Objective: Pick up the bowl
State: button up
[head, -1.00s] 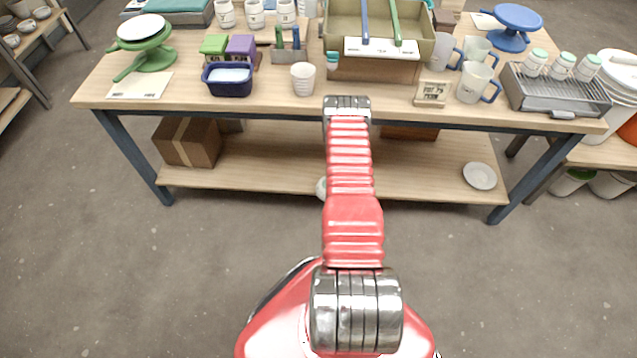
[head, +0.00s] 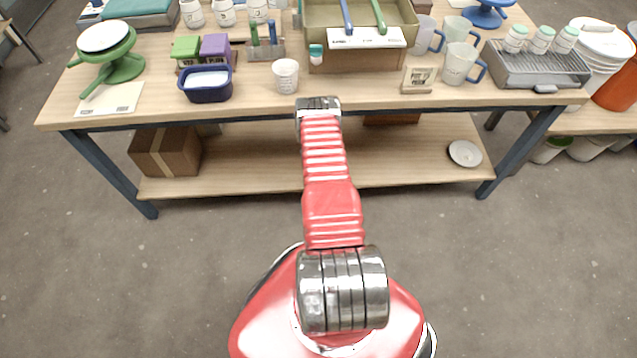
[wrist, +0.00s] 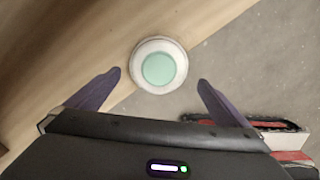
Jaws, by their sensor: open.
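In the wrist view a round white bowl (wrist: 137,65) with a mint-green centre is seen from above. It overlaps the edge of a wooden surface, with grey floor beyond. My gripper (wrist: 160,79) is open, its dark fingers spread to the left and right of the bowl's near side. The fingers are not closed on it, and I cannot tell how far above it they are. In the head view my arm points at the bench front, and neither the gripper nor this bowl can be made out behind it.
The workbench (head: 250,112) is crowded with cups, mugs, a green banding wheel (head: 115,60) and a grey rack (head: 540,70). Its lower shelf (head: 400,165) holds a cardboard box (head: 165,152) and a shallow white dish (head: 465,153). The floor (head: 520,270) in front is clear.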

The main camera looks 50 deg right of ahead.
jog(key=shift+d+f, duration=0.1)
jog(key=shift+f, duration=0.8)
jog(key=shift+d+f, duration=0.25)
jog(key=shift+f, duration=1.05)
jog(key=shift+d+f, duration=0.2)
jog(key=shift+f, duration=1.05)
jog(key=c, duration=0.9)
jog(key=shift+w, duration=0.1)
jog(key=shift+c, duration=0.4)
jog(key=shift+r, duration=0.15)
